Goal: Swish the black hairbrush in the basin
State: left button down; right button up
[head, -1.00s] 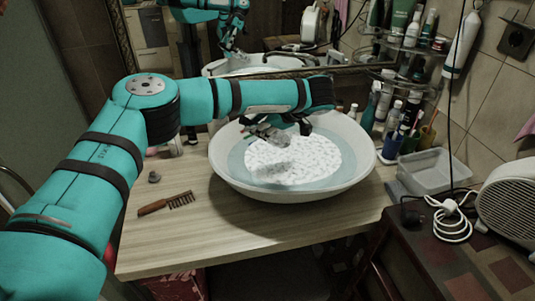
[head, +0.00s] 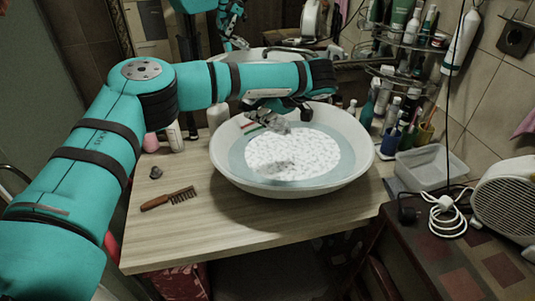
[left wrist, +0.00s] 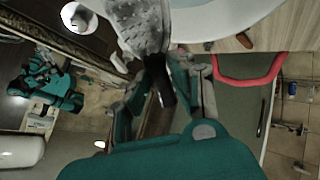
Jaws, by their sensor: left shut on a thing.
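The white basin (head: 222,172) stands on the wooden counter, holding water with a pale, foamy-looking patch in the middle. My left gripper (head: 292,116) is over the back part of the basin. It is shut on the black hairbrush (head: 268,121), whose grey, speckled head points left in the head view. The left wrist view shows the brush head (left wrist: 146,28) beyond my left gripper (left wrist: 160,75), with the dark handle between the fingers. The brush appears above the water, with a dark patch below it on the surface. My right gripper is not in view.
Bottles and cups crowd the right back corner beside a clear plastic tub (head: 430,169). A mirror is behind. The counter's front left is clear.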

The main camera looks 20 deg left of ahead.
pick_arm(q)
jog(key=shift+r, duration=0.1)
dwell(0.4)
jog(key=shift+r+p, duration=0.9)
jog(key=shift+r, duration=0.6)
